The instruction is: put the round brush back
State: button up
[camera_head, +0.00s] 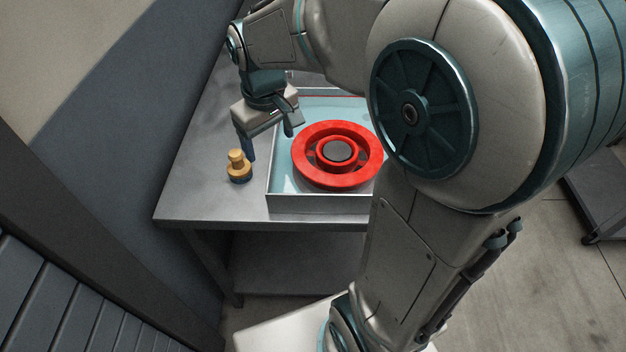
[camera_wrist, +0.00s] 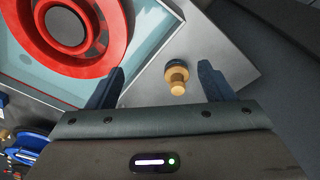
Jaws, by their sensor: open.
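The round brush (camera_head: 238,168), with a tan stepped handle and a dark base, stands upright on the grey bench left of the tray. In the wrist view the brush (camera_wrist: 177,77) shows between the fingers, beyond their tips. My gripper (camera_head: 268,146) is open and empty above the bench, with one finger behind the brush and the other over the tray's left side. It also shows in the wrist view (camera_wrist: 162,72). I cannot tell the exact height of the fingertips over the brush.
A shallow tray (camera_head: 318,203) with a light blue floor holds a red wheel-like ring (camera_head: 338,182) with a grey centre. The bench (camera_head: 195,190) is bare around the brush, and its left edge runs near the wall. Blue items (camera_wrist: 35,145) lie at the wrist view's lower left.

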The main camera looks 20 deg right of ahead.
jog(key=s+d+f+m+t, duration=0.1)
jog(key=s+d+m, duration=0.3)
jog(key=s, duration=0.9)
jog(key=shift+d, duration=0.15)
